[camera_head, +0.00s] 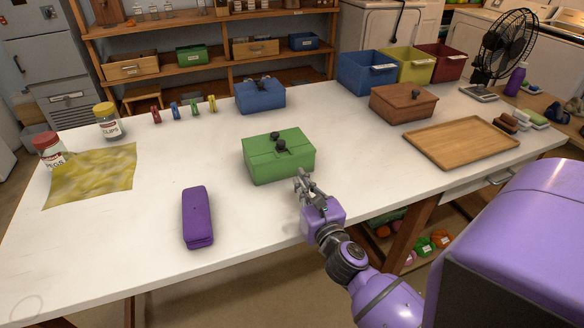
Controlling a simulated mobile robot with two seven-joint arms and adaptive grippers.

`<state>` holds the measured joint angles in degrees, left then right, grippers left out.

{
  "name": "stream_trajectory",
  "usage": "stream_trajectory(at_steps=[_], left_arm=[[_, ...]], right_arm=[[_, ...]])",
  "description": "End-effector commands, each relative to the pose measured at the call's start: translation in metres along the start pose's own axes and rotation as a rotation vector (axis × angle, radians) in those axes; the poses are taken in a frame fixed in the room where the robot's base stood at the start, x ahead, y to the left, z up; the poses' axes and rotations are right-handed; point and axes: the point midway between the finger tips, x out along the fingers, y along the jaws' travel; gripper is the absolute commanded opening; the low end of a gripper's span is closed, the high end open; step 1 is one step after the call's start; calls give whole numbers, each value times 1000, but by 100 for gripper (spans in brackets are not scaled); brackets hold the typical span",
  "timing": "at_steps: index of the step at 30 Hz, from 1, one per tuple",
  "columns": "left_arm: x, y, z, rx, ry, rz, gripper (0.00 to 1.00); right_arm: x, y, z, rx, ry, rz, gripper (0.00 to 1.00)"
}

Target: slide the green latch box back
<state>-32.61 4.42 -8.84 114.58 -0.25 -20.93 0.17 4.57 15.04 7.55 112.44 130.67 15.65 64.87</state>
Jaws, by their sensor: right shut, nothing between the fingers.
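The green latch box (283,165) stands upright near the middle of the white table, its lid down and a dark latch knob on top. My right gripper (300,176) is shut and empty at the box's front right, close to its lower front edge. I cannot tell whether the fingertips touch the box. My left gripper is not in view.
A blue latch box (260,96) stands behind the green one, with bare table between them. A purple case (197,217) lies front left. A brown wooden box (402,103) and a wooden tray (461,143) are to the right. Small colored clips stand back left.

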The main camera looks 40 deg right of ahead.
Motion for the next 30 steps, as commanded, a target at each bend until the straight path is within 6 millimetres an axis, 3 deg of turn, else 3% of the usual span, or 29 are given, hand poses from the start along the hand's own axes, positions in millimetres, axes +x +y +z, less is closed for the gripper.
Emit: stream_trajectory(at_steps=[3,10,26,30], left_arm=[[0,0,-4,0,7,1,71],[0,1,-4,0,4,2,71],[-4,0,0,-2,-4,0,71],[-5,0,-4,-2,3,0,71]], right_arm=[[27,0,2,-2,-3,1,0],[60,0,0,-2,-1,-1,0],[70,0,0,-3,0,1,0],[90,0,1,-4,-3,1,0]])
